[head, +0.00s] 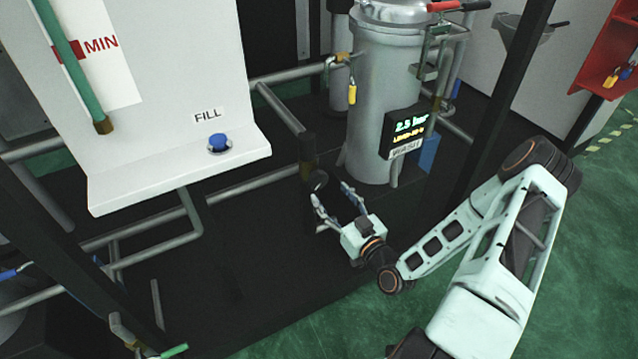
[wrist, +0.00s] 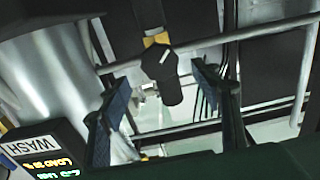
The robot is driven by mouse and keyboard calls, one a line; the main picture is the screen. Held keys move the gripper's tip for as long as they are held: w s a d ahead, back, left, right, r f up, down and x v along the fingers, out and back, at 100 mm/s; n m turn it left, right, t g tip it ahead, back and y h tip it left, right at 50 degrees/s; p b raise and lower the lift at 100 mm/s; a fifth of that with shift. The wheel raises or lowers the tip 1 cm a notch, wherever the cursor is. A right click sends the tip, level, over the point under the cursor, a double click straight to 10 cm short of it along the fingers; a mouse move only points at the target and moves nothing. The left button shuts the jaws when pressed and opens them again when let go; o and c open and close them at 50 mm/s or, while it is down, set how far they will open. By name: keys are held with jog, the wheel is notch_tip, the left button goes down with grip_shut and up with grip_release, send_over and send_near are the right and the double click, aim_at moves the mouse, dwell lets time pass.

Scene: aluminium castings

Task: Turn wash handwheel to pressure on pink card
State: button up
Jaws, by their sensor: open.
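A black handwheel or knob (wrist: 171,88) with a small white mark sits below a brass-coloured fitting in the wrist view. It lies between my fingers, with gaps on both sides and no clear contact. In the head view a dark round part (head: 318,181), apparently the same knob, is just beyond my fingertips. My gripper (head: 328,192) is open and empty; both fingers also show in the wrist view (wrist: 161,78). The wash display (head: 405,135) on the silver vessel reads 2.5 bar, with a smaller yellow line hard to read. I see no pink card.
The silver vessel (head: 385,90) stands behind my gripper. Grey pipes (head: 280,108) run left of it. A white panel (head: 170,177) with a blue FILL button (head: 218,142) is at left. A dark post (head: 508,95) rises near my arm. Green floor is open at right.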

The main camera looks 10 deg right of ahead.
aim_at(321, 183)
jog(key=x, duration=0.6)
jog(key=shift+w+b, duration=0.3)
jog(key=shift+b, duration=0.05)
jog(key=c, duration=1.2)
jog(key=shift+o, duration=0.2)
jog(key=shift+m+b, duration=0.45)
jog(key=shift+m, duration=0.95)
jog(key=o, duration=1.2)
jog(key=shift+c, duration=0.2)
jog(key=shift+s, duration=0.1)
